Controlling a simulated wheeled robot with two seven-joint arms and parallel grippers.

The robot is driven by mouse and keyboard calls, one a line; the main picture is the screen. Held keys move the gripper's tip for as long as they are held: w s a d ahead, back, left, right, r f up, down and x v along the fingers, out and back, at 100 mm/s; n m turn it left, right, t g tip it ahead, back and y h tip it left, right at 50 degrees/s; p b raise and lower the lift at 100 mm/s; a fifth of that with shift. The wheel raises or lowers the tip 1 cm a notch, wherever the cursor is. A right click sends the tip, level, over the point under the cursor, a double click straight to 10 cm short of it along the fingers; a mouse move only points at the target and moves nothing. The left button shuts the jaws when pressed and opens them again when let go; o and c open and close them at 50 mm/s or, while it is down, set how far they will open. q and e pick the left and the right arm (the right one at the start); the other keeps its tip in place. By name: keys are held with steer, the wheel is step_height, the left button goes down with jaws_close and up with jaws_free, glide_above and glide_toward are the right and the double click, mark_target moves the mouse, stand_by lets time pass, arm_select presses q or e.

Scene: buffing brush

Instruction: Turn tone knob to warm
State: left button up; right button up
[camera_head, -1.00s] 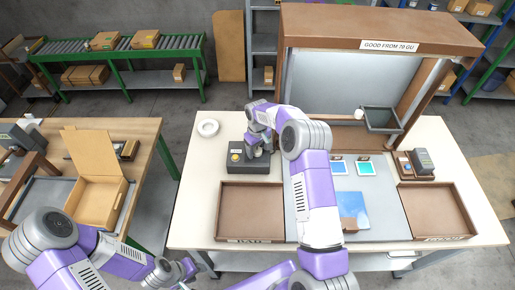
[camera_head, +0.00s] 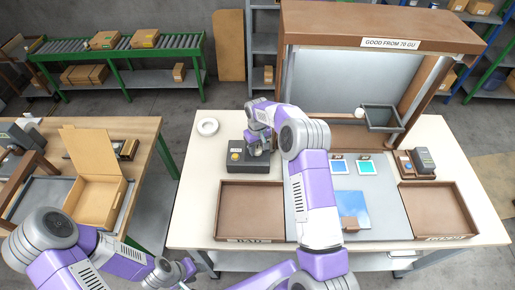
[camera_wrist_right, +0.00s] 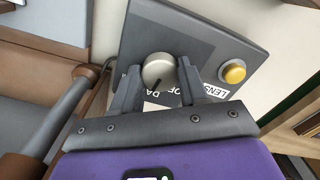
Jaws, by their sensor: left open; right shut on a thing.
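The grey control box (camera_head: 243,160) stands at the back left of the white bench and carries a yellow button (camera_head: 236,156). In the right wrist view, a round silver knob (camera_wrist_right: 159,72) with a dark pointer line sits on the box (camera_wrist_right: 205,42), beside the yellow button (camera_wrist_right: 233,72). My right gripper (camera_wrist_right: 158,80) is shut on the knob, one finger on each side. Printed lettering by the knob is partly hidden by the fingers. In the head view my right gripper (camera_head: 259,148) covers the knob. My left gripper (camera_head: 184,270) is open and empty, low at the left front, away from the box.
Brown trays (camera_head: 249,184) (camera_head: 436,187) lie at left and right of a grey mat with a blue panel (camera_head: 352,207). A white ring (camera_head: 207,127) lies left of the box. An open carton (camera_head: 96,200) sits on the left table.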

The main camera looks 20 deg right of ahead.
mark_target(257, 149)
steer(key=m+b, duration=0.1)
steer(key=m, duration=0.3)
steer(key=shift+a+m+b, duration=0.1)
steer(key=shift+m+b, duration=0.4)
steer(key=shift+m, duration=1.6)
steer(key=o, duration=1.1)
steer(key=shift+c, duration=0.2)
steer(key=shift+r, duration=3.8)
